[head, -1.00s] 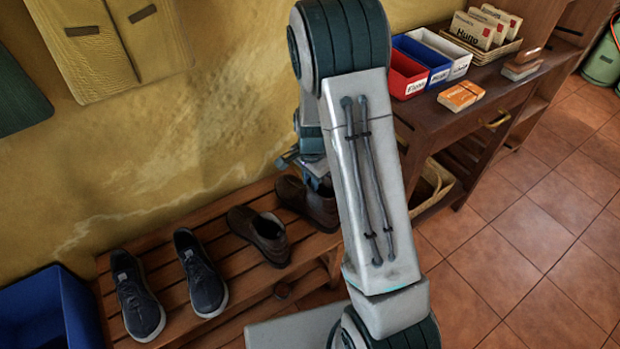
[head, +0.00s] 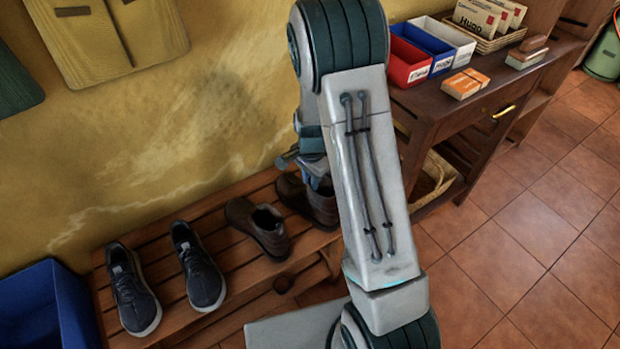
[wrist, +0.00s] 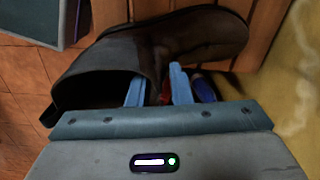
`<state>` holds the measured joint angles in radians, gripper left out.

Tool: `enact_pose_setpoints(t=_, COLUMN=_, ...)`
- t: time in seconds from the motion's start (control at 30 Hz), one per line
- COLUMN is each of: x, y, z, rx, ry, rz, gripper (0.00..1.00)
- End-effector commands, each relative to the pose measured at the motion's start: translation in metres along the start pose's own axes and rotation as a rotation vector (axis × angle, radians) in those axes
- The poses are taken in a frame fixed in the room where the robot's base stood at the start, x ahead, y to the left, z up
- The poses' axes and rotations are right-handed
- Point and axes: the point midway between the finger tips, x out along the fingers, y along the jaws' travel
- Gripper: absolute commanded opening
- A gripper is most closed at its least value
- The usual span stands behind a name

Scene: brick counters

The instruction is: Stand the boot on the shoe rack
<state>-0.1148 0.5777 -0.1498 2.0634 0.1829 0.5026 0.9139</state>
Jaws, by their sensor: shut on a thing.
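I cannot tell whether the sole touches the slats. A matching brown boot (head: 258,228) stands on the rack just left of it.
Two dark sneakers (head: 132,290) (head: 197,268) stand on the rack's left part. A blue bin (head: 45,310) is at the lower left. The yellow wall (head: 180,120) is behind the rack. A wooden desk (head: 445,120) with boxes stands at the right.

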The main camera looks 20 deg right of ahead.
Motion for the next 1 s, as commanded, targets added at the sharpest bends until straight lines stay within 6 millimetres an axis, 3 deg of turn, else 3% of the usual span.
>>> enact_pose_setpoints(t=0.1, x=0.003, y=0.000, z=0.000, rx=0.000, ry=0.000, rz=-0.001, gripper=0.00)
enact_pose_setpoints(t=0.13, x=0.002, y=0.000, z=0.000, rx=0.000, ry=0.001, rz=-0.001, gripper=0.24)
enact_pose_setpoints(t=0.2, x=0.002, y=0.000, z=0.000, rx=0.000, ry=0.000, rz=-0.001, gripper=0.44)
enact_pose_setpoints(t=0.57, x=-0.002, y=0.000, z=0.000, rx=0.000, ry=0.000, rz=0.000, gripper=0.44)
enact_pose_setpoints(t=0.67, x=-0.015, y=-0.001, z=0.000, rx=-0.001, ry=0.001, rz=-0.002, gripper=0.44)
enact_pose_setpoints(t=1.0, x=-0.092, y=-0.001, z=0.000, rx=-0.002, ry=0.002, rz=-0.005, gripper=0.44)
